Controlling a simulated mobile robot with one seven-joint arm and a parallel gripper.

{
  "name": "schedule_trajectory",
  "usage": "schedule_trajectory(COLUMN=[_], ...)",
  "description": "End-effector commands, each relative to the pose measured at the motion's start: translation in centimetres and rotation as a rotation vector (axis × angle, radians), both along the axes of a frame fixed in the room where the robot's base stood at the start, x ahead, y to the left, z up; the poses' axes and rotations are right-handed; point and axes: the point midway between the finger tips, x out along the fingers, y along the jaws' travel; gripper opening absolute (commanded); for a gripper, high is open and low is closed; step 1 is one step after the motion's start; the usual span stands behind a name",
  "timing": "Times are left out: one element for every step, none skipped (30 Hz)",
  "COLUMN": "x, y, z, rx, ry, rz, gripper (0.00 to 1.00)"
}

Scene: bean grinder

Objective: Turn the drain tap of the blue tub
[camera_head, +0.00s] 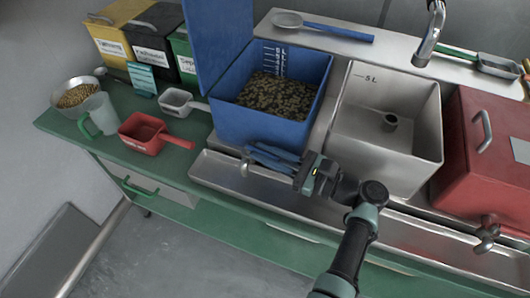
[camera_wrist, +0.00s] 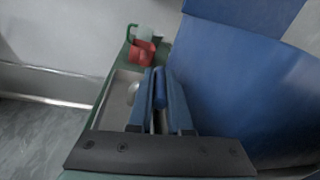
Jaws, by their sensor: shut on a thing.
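The blue tub (camera_head: 228,127) stands on the bench, full of dark beans or pellets, and its wall fills the right of the wrist view (camera_wrist: 235,75). My gripper (camera_head: 252,153) is low at the tub's front, pointing left, and its blue fingers also show in the wrist view (camera_wrist: 159,75). It is shut on the blue tap handle (camera_wrist: 160,90), which sits between the fingers. The grey tap spout (camera_head: 245,169) hangs below the fingers, over the metal trough. My fingers hide most of the tap in the head view.
A long metal trough (camera_head: 215,172) runs along the green bench front. A steel basin (camera_head: 410,150) and a red tub (camera_head: 490,135) with its own tap stand to the right. A red scoop (camera_head: 142,132), a clear jug (camera_head: 99,115) and a white scoop (camera_head: 176,101) stand to the left.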

Motion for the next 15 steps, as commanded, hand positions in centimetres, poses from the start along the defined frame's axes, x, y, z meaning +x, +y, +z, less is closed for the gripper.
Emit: schedule_trajectory(x=[-0.07,-0.07,-0.07,-0.07,-0.06,-0.05,-0.05,-0.05,-0.04,-0.03,-0.02,-0.02,-0.01,-0.01,0.0], y=[0.0,0.01,0.01,0.01,0.02,0.03,0.02,0.02,0.03,0.03,0.03,0.03,0.04,0.04,0.04], z=[-0.2,-0.2,-0.2,-0.19,-0.19,-0.16,-0.15,-0.14,-0.12,-0.11,-0.1,-0.09,-0.08,-0.07,-0.05], rx=[-0.002,-0.002,-0.002,-0.002,-0.003,-0.002,-0.002,-0.002,-0.002,-0.002,-0.002,-0.001,-0.001,-0.002,-0.002], ry=[0.004,0.004,0.004,0.004,0.004,0.003,0.003,0.003,0.002,0.002,0.002,0.002,0.002,0.001,0.001], rz=[0.0,0.0,0.0,0.0,0.0,0.0,0.0,0.0,-0.001,-0.001,-0.001,0.0,0.0,0.0,0.0], gripper=[0.0,0.0,0.0,0.22,0.28,0.35,0.4,0.46,0.47,0.47,0.47,0.47,0.47,0.47,0.47])
